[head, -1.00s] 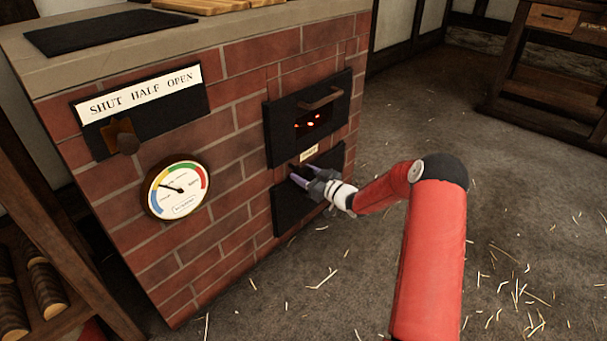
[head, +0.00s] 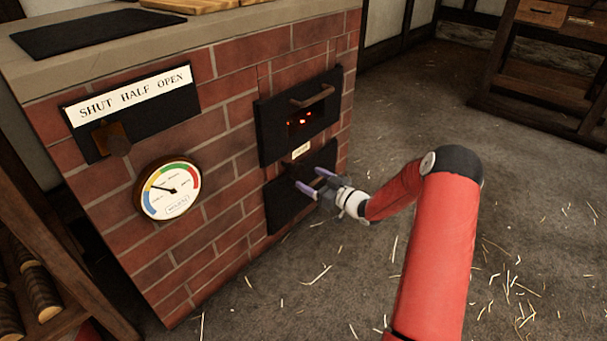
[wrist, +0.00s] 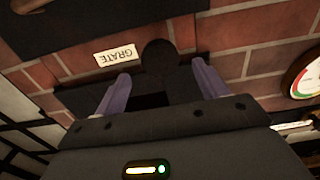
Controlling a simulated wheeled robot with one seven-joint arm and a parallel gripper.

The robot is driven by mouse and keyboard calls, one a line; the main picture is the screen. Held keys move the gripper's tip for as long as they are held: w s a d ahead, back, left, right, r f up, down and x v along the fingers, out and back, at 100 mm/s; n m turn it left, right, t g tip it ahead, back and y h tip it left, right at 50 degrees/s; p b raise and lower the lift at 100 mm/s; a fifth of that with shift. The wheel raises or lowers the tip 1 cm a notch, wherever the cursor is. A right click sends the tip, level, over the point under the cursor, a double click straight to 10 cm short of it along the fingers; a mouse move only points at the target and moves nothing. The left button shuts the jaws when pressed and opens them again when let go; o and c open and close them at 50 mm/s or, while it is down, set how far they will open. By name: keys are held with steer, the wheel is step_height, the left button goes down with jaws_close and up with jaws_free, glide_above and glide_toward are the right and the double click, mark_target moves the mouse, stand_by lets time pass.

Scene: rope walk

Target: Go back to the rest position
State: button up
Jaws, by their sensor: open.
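My gripper (head: 311,178) is open and empty, in front of the brick stove's lower black plate (head: 287,212). In the wrist view its two purple-grey fingers (wrist: 160,78) are spread apart. A dark round knob (wrist: 158,52) shows beyond and between the fingertips, with no finger touching it. A white GRATE label (wrist: 115,54) is beside the knob, and it also shows small in the head view (head: 302,150). My red arm reaches in from the lower right.
The brick stove (head: 215,195) has an upper black door (head: 275,135) with a handle and glowing embers. A gauge (head: 168,188) and a SHUT HALF OPEN plate (head: 130,95) with a slider are to the left. A wooden bench (head: 545,70) stands back right. The straw-strewn floor (head: 330,285) is open.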

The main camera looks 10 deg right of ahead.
steer(key=shift+s+d, duration=0.3)
steer(key=shift+s, duration=0.1)
